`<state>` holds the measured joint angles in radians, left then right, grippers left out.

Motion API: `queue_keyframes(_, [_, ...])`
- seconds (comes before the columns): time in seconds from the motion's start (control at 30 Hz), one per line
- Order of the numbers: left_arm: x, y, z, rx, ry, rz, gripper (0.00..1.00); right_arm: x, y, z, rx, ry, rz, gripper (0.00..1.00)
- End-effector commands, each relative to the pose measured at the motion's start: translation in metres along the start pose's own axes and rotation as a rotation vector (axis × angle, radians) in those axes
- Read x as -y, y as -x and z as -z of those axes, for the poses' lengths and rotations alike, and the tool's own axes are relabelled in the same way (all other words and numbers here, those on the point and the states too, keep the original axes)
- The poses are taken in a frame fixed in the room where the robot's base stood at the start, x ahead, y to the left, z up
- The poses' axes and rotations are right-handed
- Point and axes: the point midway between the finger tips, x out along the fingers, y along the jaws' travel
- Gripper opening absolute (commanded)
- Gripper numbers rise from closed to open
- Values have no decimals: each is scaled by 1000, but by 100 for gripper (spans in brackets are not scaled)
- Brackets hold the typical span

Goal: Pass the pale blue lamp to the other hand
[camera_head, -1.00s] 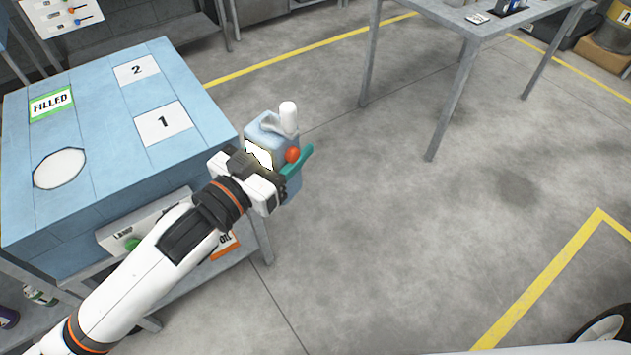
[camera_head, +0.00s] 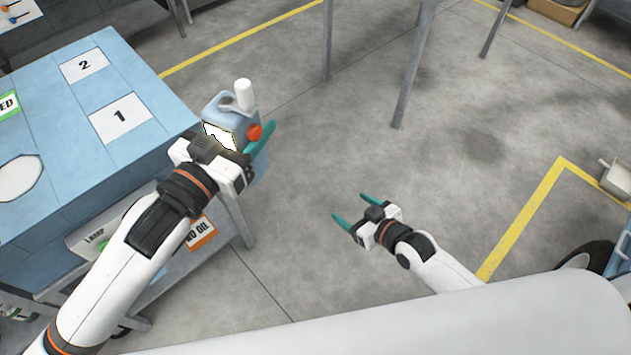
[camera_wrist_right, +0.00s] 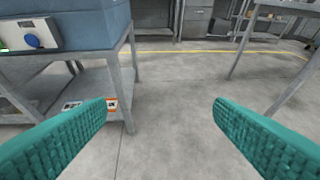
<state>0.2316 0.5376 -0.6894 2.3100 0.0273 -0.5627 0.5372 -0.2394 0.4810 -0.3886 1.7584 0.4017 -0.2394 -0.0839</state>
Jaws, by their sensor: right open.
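The pale blue lamp (camera_head: 216,107) is in the head view, beside the right edge of the blue bench, with a white knob on top and an orange-red button on its side. My left gripper (camera_head: 240,155) is shut on it and holds it off the bench; a teal finger shows at its right side and the other finger is hidden. My right gripper (camera_head: 354,211) is open and empty, low over the floor, to the right of the lamp and apart from it. In the right wrist view its two teal fingers (camera_wrist_right: 160,115) are wide apart with nothing between them.
The blue bench (camera_head: 55,150) has pads marked 1 (camera_head: 120,118) and 2 (camera_head: 84,65), and a white round patch (camera_head: 18,178). An orange-edged sign (camera_head: 201,234) sits on its lower shelf. Grey table legs (camera_head: 412,75) stand at the back. The floor between my grippers is clear.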

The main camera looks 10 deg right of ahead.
Motion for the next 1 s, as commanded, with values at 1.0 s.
queue_keyframes(1.0, [0, 0, -1, 3, -1, 0, 23, -148, 116, -251, 468, 85, -427, 76])
